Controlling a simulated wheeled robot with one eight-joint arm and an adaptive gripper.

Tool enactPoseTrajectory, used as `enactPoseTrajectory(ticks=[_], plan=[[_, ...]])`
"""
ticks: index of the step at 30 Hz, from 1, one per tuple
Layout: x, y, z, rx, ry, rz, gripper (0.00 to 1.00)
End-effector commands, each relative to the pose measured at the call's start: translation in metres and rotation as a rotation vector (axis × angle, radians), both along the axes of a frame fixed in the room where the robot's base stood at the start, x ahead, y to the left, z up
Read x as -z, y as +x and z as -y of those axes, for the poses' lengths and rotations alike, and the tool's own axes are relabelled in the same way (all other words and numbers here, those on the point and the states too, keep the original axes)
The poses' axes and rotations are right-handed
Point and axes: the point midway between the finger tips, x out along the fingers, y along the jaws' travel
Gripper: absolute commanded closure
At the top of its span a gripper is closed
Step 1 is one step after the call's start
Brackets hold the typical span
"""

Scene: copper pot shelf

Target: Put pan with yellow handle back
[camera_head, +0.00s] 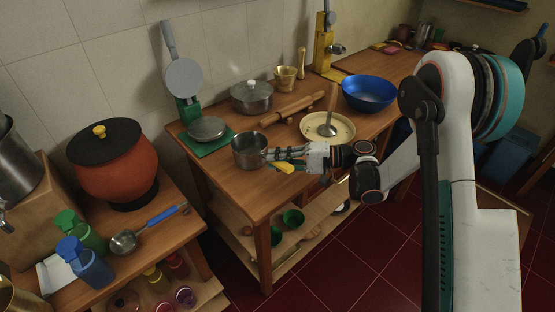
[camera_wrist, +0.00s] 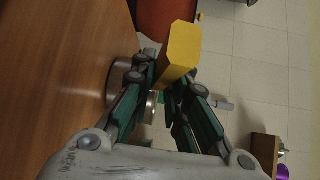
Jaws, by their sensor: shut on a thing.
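The metal pan (camera_head: 248,151) is at the front left part of the wooden table, by its edge. Its yellow handle (camera_head: 285,168) points right, toward my gripper (camera_head: 276,155). The fingers are shut on the yellow handle, which also shows in the wrist view (camera_wrist: 180,52). In that view a grey part of the pan (camera_wrist: 116,84) shows behind the left finger, beside the wooden surface. Most of the pan is hidden there by the fingers and handle. I cannot tell whether the pan touches the table or hangs just above it.
A green-based scale (camera_head: 207,129) stands behind the pan, with a lidded pot (camera_head: 252,97) to its right. A rolling pin (camera_head: 292,109), a cream dish (camera_head: 327,128) and a blue bowl (camera_head: 369,92) lie rightward. An orange pot (camera_head: 117,170) stands on the left table. A lower shelf (camera_head: 297,240) holds green bowls.

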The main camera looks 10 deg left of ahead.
Motion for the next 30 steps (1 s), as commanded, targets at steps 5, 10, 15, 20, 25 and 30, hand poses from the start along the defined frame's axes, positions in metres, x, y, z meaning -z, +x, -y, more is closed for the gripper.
enactPoseTrajectory(ticks=[5, 10, 15, 20, 25, 30], plan=[[0.001, 0.0, 0.0, 0.0, 0.0, 0.0, 0.65], [0.001, 0.0, 0.0, 0.0, 0.0, 0.0, 0.65], [-0.001, 0.0, 0.0, 0.0, 0.0, 0.0, 0.65], [-0.005, 0.002, 0.019, 0.004, 0.0, 0.001, 0.65], [-0.011, 0.003, 0.054, 0.005, 0.0, 0.0, 0.65], [-0.014, 0.005, 0.087, 0.003, 0.0, -0.001, 0.65]])
